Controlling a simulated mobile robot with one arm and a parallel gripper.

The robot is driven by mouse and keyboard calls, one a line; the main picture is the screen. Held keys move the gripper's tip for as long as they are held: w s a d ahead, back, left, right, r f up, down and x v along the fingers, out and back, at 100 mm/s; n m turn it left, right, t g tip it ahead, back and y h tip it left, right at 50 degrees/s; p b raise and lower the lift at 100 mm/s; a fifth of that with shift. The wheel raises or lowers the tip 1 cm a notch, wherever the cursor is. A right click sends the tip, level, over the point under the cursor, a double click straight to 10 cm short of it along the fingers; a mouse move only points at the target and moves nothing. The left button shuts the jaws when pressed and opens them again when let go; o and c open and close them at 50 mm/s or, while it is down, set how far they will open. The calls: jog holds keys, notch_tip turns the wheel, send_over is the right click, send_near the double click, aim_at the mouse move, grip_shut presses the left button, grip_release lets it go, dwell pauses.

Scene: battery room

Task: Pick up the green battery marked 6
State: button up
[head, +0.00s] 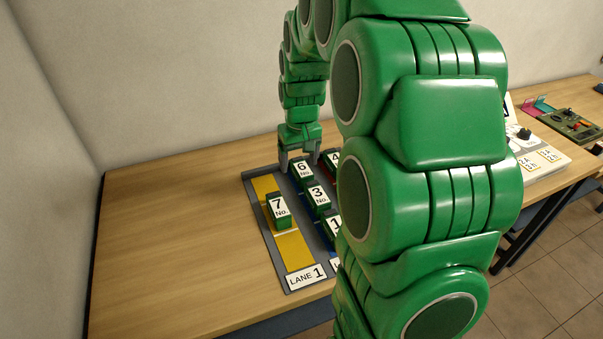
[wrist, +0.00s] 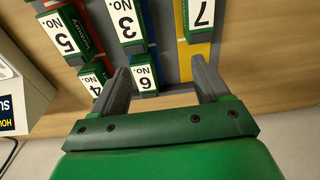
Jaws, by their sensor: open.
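The green battery marked 6 (head: 302,170) stands at the far end of the blue lane of the tray (head: 267,251), behind the battery marked 3 (head: 319,196). My gripper (head: 299,165) is open and empty above the far end of the tray, with its fingers pointing down at battery 6. In the wrist view, battery 6 (wrist: 145,78) shows between the two fingers of my gripper (wrist: 160,70), closer to the left finger. I cannot tell how far below the fingertips it is. Its label shows; its lower part is mostly hidden.
Battery 7 (head: 278,210) stands in the yellow lane. Batteries 4 (wrist: 93,84) and 5 (wrist: 64,40) stand close by on the other side. Battery 1 (head: 334,226) is partly behind my arm. A white device (head: 538,155) stands farther right. The table's left side is clear.

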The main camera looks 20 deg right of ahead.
send_over(302, 167)
jog(key=s, duration=0.1)
jog(key=shift+t, duration=0.3)
notch_tip(302, 167, down, 5)
jog(key=shift+s+d+r, duration=0.1)
jog(key=shift+w+f, duration=0.2)
jog(key=shift+f, duration=1.1)
jog(key=shift+w+f, duration=0.25)
jog(key=shift+f, duration=1)
jog(key=shift+w+f, duration=0.2)
jog(key=shift+f, duration=1.1)
jog(key=shift+c, duration=0.3)
grip_shut()
